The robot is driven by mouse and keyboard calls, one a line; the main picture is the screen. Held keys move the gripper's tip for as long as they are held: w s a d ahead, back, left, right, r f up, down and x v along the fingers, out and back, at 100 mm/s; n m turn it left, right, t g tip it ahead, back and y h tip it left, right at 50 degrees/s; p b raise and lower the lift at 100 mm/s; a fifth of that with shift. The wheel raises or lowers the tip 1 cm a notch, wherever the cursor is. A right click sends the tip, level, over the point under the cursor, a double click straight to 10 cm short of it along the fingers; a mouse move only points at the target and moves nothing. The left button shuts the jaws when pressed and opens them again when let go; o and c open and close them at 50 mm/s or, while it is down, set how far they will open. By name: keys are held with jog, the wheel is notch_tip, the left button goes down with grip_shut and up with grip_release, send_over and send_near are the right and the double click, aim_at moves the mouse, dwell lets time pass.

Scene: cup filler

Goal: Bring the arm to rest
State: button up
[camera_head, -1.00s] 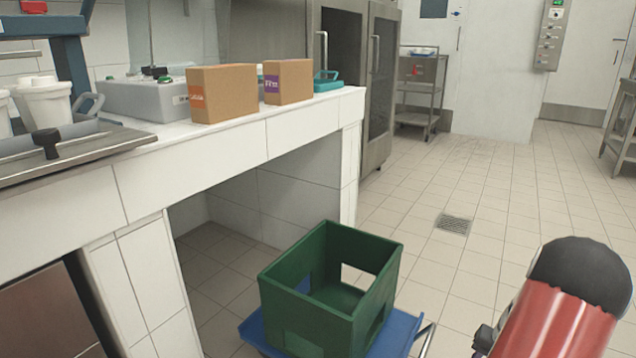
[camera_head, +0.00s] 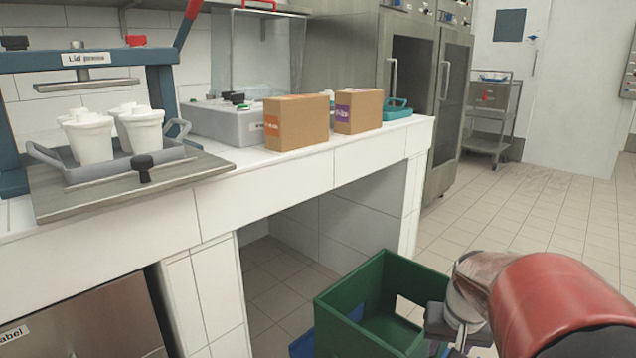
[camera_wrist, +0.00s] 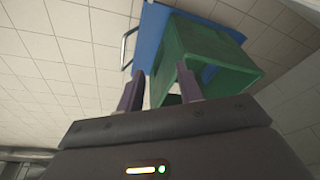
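My arm (camera_head: 555,300), with a red shell, reaches in from the lower right of the head view, its wrist end in front of the green crate's right side. In the wrist view my gripper (camera_wrist: 158,74) has its two dark fingers apart, with nothing held between them. The empty-looking green crate (camera_wrist: 210,45) lies beyond the fingertips; I cannot tell how far. In the head view the gripper fingers are hard to make out.
The green crate (camera_head: 345,300) stands on a blue trolley (camera_head: 303,345) beside the white tiled counter (camera_head: 290,175). On the counter are two cardboard boxes (camera_head: 297,122), a grey machine (camera_head: 220,122) and a tray (camera_head: 75,175) of white cups. Open floor (camera_head: 500,215) lies to the right.

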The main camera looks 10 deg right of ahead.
jog(key=s+a+r+n+t, duration=0.1)
jog(key=s+a+r, duration=0.2)
jog(key=a, duration=0.2)
jog(key=s+a+r+n+t+p, duration=0.1)
jog(key=s+a+r+n, duration=0.1)
jog(key=a, duration=0.4)
jog(key=s+a+r+n+t+p, duration=0.1)
jog(key=s+a+r, duration=0.3)
jog(key=s+a, duration=0.2)
jog(key=shift+n+y, duration=0.4)
jog(key=shift+c, duration=0.4)
